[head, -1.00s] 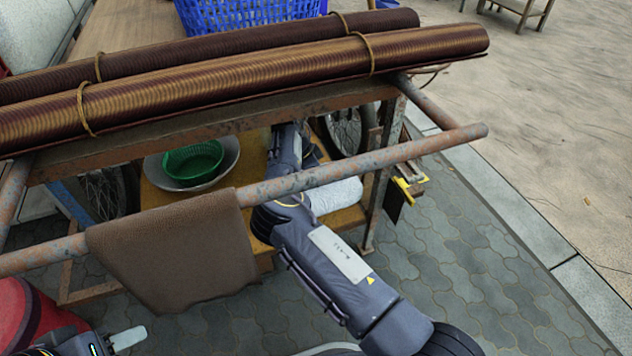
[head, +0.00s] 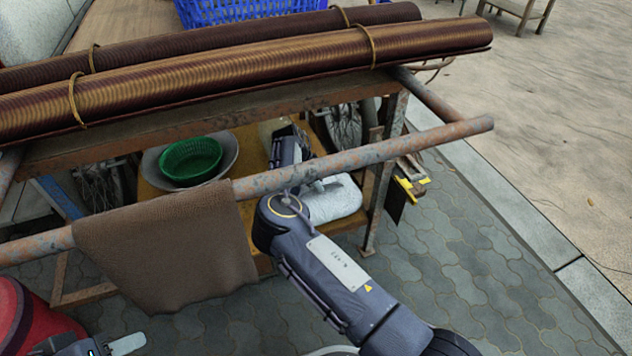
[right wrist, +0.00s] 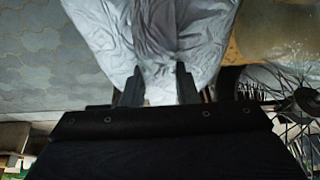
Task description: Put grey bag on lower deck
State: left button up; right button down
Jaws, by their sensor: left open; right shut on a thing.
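The grey bag (head: 335,199) looks pale, almost white, in the head view and lies at the right end of the yellowish lower deck (head: 152,207), partly behind the cart's handle bar. My right arm reaches under the bar. In the right wrist view my right gripper (right wrist: 159,88) is shut on a gathered fold of the bag (right wrist: 95,30), with deck to one side and paving to the other. Whether the bag's full weight rests on the deck cannot be told. My left gripper (head: 124,344) is partly visible at the bottom left, open and away from the bag.
A green basket (head: 190,160) in a metal basin (head: 226,166) stands on the lower deck's left. A brown cloth (head: 170,250) hangs from the rusty handle bar (head: 365,160). Long brown rolls (head: 250,75) lie above. A red container (head: 30,320) stands at lower left.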

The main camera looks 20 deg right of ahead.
jog(key=c, duration=1.1)
grip_release()
jog(key=shift+r+p, duration=0.35)
jog(key=shift+p, duration=0.05)
jog(key=p+v, duration=0.3)
jog(key=v, duration=0.3)
jog(key=shift+a+r, duration=0.1)
jog(key=shift+r, duration=0.3)
jog(key=shift+a+r, duration=0.25)
jog(key=shift+r, duration=0.25)
